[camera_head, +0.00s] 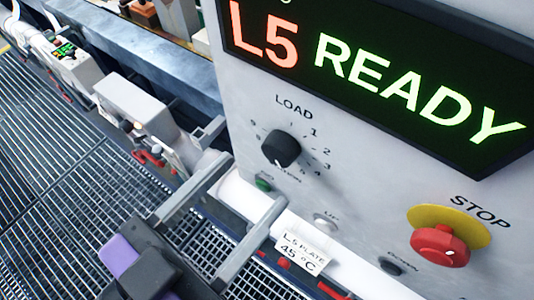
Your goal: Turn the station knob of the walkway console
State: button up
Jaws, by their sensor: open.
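The walkway console (360,150) fills the right side of the head view. A black rotary knob (281,149) sits on its face under the label LOAD, with a ring of numbers around it. I cannot tell which number it points to, nor whether this is the knob the task calls the station knob. My gripper (231,202) is open and empty, below and left of the knob, and does not appear to touch it. Its two long grey fingers are spread apart and point up toward the console.
The console display (380,75) reads L5 READY. A red STOP button (440,244) on a yellow collar is at lower right. A green button (264,184) sits below the knob. A white tag (302,251) reads L5 PLATE 45 °C. Grated walkway (60,200) lies at left.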

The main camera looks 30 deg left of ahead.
aim_at(275, 159)
jog(key=shift+p+x, duration=0.5)
jog(key=shift+x, duration=1.9)
grip_shut()
jog(key=shift+n, duration=0.4)
jog(key=n+p, duration=0.1)
jog(key=n, duration=0.1)
jog(key=shift+r+n, duration=0.1)
jog(key=shift+n, duration=0.2)
jog(key=shift+n+p, duration=0.85)
jog(key=shift+n, duration=0.45)
